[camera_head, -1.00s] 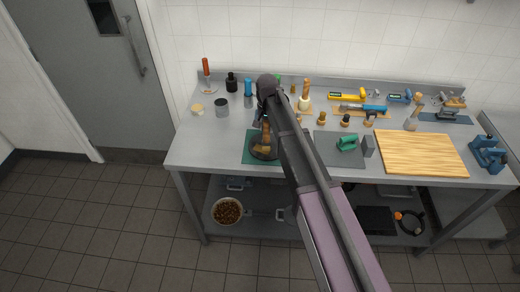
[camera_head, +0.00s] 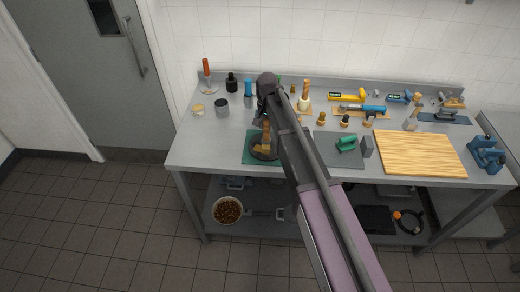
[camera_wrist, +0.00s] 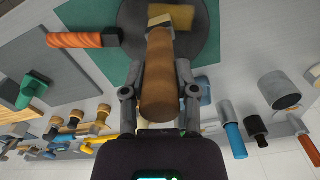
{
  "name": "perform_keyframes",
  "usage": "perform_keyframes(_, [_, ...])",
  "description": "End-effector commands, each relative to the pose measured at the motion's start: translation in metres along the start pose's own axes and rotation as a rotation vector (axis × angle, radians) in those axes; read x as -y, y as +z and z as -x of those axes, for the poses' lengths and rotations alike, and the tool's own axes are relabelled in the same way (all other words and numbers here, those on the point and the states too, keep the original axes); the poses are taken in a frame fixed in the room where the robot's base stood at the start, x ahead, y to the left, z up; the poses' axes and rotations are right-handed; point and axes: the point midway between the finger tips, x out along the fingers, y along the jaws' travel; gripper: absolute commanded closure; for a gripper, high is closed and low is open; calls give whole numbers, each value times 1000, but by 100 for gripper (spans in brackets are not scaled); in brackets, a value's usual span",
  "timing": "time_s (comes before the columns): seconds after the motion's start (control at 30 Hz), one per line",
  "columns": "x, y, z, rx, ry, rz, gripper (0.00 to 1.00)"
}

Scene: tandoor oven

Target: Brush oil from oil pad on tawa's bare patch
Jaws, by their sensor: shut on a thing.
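The tawa (camera_wrist: 198,45) is a dark round pan on a green mat (camera_wrist: 85,68); it also shows in the head view (camera_head: 257,156). An orange-brown handle (camera_wrist: 78,40) with a dark end points left from its rim in the wrist view. A tan-yellow piece (camera_wrist: 195,11) lies on the tawa; I cannot tell whether it is the oil pad or the bare patch. My gripper (camera_wrist: 162,75) is shut on the brown wooden handle of a brush (camera_wrist: 160,90). The brush's pale tip is over the tawa beside the tan piece; contact is unclear.
A wooden board (camera_head: 405,153) lies at the right of the steel table. A grey mat (camera_head: 330,151) holds a green-handled tool (camera_head: 346,145). A grey cup (camera_head: 222,107), a black jar (camera_head: 231,83) and several tools stand along the back. Bare table lies left of the mat.

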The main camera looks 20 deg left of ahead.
Motion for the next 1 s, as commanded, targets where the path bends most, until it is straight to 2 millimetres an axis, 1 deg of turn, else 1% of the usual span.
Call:
perform_keyframes(0.17, [0,0,2,0,0,0,100])
perform_keyframes(0.27, [0,0,7,0,0,0,100])
perform_keyframes(1.0, [0,0,68,0,0,0,100])
